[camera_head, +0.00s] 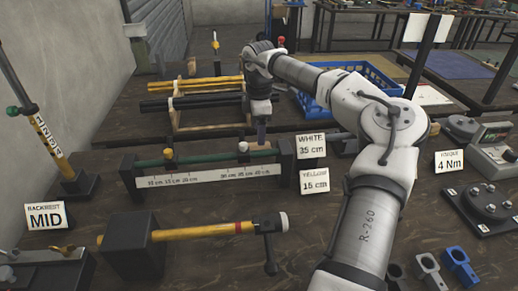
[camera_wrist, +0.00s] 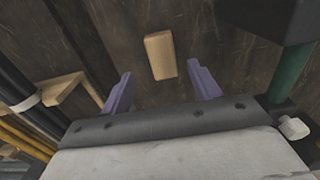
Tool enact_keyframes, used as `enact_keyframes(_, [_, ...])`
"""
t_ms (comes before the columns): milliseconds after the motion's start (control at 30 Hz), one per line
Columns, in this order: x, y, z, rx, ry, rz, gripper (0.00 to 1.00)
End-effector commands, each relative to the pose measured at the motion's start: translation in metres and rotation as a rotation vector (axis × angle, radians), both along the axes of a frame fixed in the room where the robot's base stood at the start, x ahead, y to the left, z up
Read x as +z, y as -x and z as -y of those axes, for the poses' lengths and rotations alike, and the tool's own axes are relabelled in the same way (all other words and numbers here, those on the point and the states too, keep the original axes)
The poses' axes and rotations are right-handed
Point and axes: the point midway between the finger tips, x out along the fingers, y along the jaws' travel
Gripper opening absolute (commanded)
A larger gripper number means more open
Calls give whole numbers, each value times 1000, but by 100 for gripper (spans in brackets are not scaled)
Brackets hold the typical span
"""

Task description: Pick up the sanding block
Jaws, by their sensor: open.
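The sanding block looks to be the small light-wood block (camera_wrist: 160,55) lying on the dark wooden table in the wrist view. It sits beyond my fingertips, roughly in line with the gap between them. My gripper (camera_wrist: 161,88) is open, with two purple fingers apart and nothing between them. In the camera_head view my gripper (camera_head: 261,132) points down at the table behind the green gauge rod. I cannot clearly make out the block there.
The green rod (camera_head: 205,158) on black posts, with white and yellow sliders, stands in front of my gripper. A wooden rack with yellow and black rods (camera_head: 205,83) is to the left. A blue crate (camera_head: 316,107) is to the right.

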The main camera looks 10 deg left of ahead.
Motion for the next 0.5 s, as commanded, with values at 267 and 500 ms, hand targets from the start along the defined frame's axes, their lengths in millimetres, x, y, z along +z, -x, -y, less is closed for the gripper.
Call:
enact_keyframes(267, [-37, 5, 1, 0, 0, -3, 62])
enact_keyframes(500, [-49, 4, 1, 0, 0, 0, 62])
